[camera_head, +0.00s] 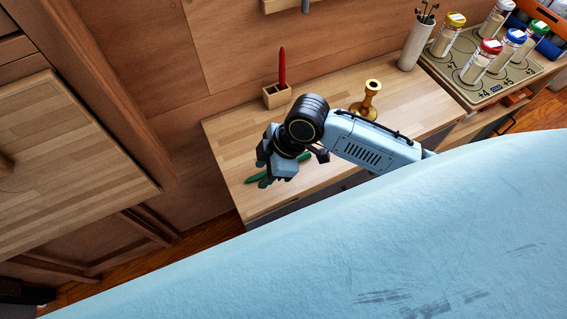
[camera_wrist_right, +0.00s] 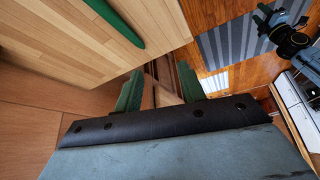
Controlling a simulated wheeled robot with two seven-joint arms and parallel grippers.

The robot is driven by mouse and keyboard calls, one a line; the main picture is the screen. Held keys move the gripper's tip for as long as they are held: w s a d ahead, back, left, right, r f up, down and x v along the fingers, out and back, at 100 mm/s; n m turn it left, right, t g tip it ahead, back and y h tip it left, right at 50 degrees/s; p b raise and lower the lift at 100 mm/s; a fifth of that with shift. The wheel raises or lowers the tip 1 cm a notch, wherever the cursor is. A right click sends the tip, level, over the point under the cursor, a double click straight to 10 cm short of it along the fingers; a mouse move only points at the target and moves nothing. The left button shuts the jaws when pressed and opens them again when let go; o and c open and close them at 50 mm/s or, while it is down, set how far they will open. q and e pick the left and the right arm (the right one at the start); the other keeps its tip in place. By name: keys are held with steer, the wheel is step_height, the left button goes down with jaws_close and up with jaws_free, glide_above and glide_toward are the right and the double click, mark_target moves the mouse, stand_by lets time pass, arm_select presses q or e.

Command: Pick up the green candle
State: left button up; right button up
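The green candle (camera_head: 305,156) lies on the wooden table. My right gripper (camera_head: 268,176) hides its middle in the head view, and its other end shows at the left of the fingers. In the right wrist view the candle (camera_wrist_right: 116,20) lies on the tabletop, up and left of the fingers and apart from them. My right gripper (camera_wrist_right: 159,86) is open, with nothing between its fingers. In the right wrist view, what looks like my left gripper (camera_wrist_right: 263,16) is small at the upper right; its finger state is unclear.
A red candle (camera_head: 282,66) stands in a wooden holder (camera_head: 277,96) at the table's back edge. A brass candlestick (camera_head: 371,94) and a white cylinder (camera_head: 415,44) stand to the right. Several jars sit on a tray (camera_head: 463,86). The tabletop's left side (camera_head: 228,142) is clear.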

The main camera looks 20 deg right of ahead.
steer(key=w+d+r+n+g, duration=0.1)
steer(key=w+d+r+n, duration=0.3)
steer(key=w+d, duration=0.15)
glide_above(265, 172)
steer(key=d, duration=0.2)
steer(key=shift+g+h, duration=0.3)
step_height(265, 172, down, 8)
steer(key=shift+w+r, duration=0.15)
steer(key=shift+r, duration=0.05)
steer(key=shift+d+x, duration=0.2)
steer(key=shift+x, duration=1.15)
steer(key=shift+d+x, duration=0.25)
steer(key=shift+x, duration=1.05)
steer(key=shift+f, duration=0.15)
jaws_close()
